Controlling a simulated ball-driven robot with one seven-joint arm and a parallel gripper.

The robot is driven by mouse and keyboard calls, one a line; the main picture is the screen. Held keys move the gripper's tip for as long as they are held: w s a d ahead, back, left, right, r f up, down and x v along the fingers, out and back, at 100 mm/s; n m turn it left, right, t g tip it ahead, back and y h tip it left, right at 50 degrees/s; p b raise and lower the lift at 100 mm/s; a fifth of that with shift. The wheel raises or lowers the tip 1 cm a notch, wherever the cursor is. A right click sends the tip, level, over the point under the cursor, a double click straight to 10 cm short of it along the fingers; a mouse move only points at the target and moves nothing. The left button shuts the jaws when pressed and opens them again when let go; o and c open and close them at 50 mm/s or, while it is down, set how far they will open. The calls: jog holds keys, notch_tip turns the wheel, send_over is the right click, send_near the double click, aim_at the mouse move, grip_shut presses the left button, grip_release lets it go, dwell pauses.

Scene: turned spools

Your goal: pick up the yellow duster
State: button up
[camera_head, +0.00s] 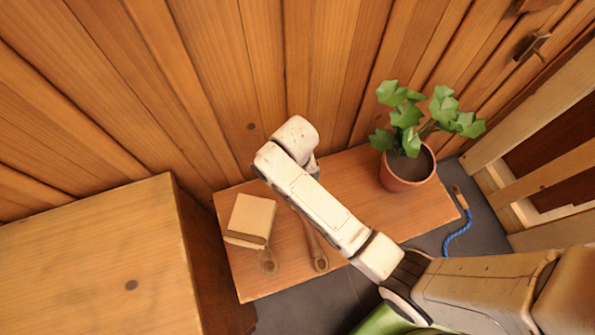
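I see no yellow duster that I can make out in the head view. My white arm reaches from the lower right across the low wooden table (400,220), and its far end is over the table's back edge by the plank wall. My gripper is hidden behind that end of the arm, so its fingers do not show. Part of the table top is also hidden under the arm.
A potted plant (407,172) stands at the right. A blue rope (458,236) lies on the floor. A wooden cabinet (90,260) stands left.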

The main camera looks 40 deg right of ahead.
notch_tip(320, 180, down, 9)
jog(key=shift+s+r, duration=0.1)
jog(key=shift+r, duration=0.05)
dwell(0.4)
jog(key=c, duration=1.2)
jog(key=shift+r, duration=0.1)
